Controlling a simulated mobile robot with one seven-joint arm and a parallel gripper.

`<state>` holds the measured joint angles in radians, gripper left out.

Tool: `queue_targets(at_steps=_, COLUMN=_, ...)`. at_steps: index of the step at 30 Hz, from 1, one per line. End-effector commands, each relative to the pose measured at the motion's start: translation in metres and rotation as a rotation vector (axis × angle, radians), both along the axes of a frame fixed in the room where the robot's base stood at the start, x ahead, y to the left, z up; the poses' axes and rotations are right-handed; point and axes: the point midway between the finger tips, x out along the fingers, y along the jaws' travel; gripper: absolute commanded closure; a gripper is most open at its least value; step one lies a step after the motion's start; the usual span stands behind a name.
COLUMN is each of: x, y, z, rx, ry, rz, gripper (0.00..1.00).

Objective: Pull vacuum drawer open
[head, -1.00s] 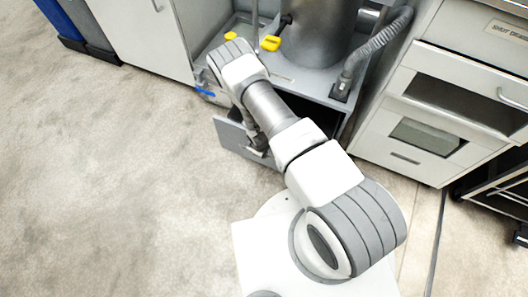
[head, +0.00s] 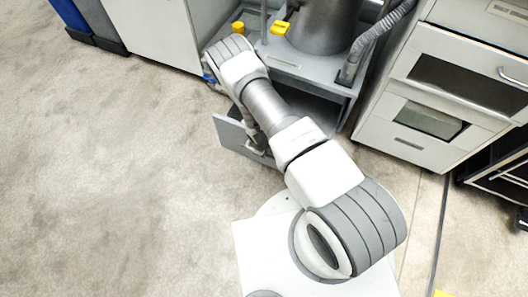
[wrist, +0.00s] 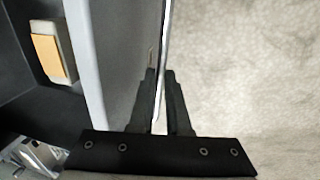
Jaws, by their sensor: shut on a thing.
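The vacuum drawer (head: 230,134) is a grey drawer low under the vacuum machine, standing partly out of its dark opening. In the head view my gripper (head: 254,145) is at the drawer front, mostly hidden under my arm. The drawer's inside is largely covered.
The vacuum's metal canister (head: 322,25) and grey hose (head: 383,35) stand above, with yellow handles (head: 280,27) beside them. A white drawer cabinet (head: 410,125) stands close on the right. The floor (head: 110,180) is clear on the left.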

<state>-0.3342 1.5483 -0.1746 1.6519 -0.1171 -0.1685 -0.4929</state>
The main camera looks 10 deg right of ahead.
Motion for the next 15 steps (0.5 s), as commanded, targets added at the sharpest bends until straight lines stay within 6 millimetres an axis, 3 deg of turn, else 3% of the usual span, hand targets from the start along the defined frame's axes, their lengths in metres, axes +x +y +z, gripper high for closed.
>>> queue_targets(at_steps=13, x=0.0007, y=0.0013, z=0.0001, rx=0.002, ry=-0.002, rz=0.002, gripper=1.0)
queue_targets(at_steps=14, x=0.0007, y=0.0013, z=0.0001, rx=0.002, ry=-0.002, rz=0.002, gripper=0.82)
queue_targets(at_steps=15, x=0.0007, y=0.0013, z=0.0001, rx=0.002, ry=-0.002, rz=0.002, gripper=0.74)
